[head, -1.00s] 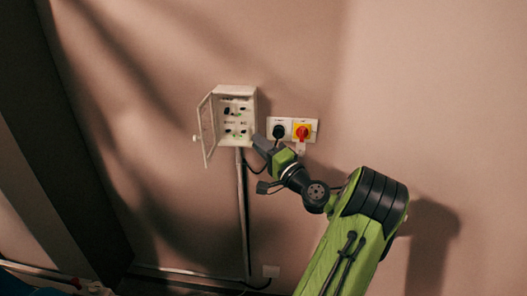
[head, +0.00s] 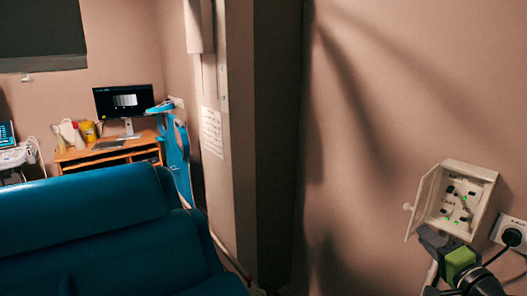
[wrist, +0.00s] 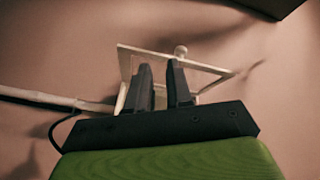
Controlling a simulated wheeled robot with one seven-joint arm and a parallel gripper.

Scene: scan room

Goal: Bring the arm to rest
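My gripper (head: 434,236) is at the lower right of the head view, just below and in front of the open wall box, with only the end of my arm in sight. In the wrist view, my gripper (wrist: 159,70) has its two dark fingers apart, with a narrow gap and nothing between them. The box's door frame (wrist: 205,66) shows behind the fingertips; I cannot tell whether they touch it.
The white wall box (head: 482,178) has its clear door (head: 424,203) swung open to the left. A black plug (head: 512,237) sits in a socket to the right. A blue chair (head: 110,225), a desk (head: 105,153) and a monitor (head: 124,101) are at the left.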

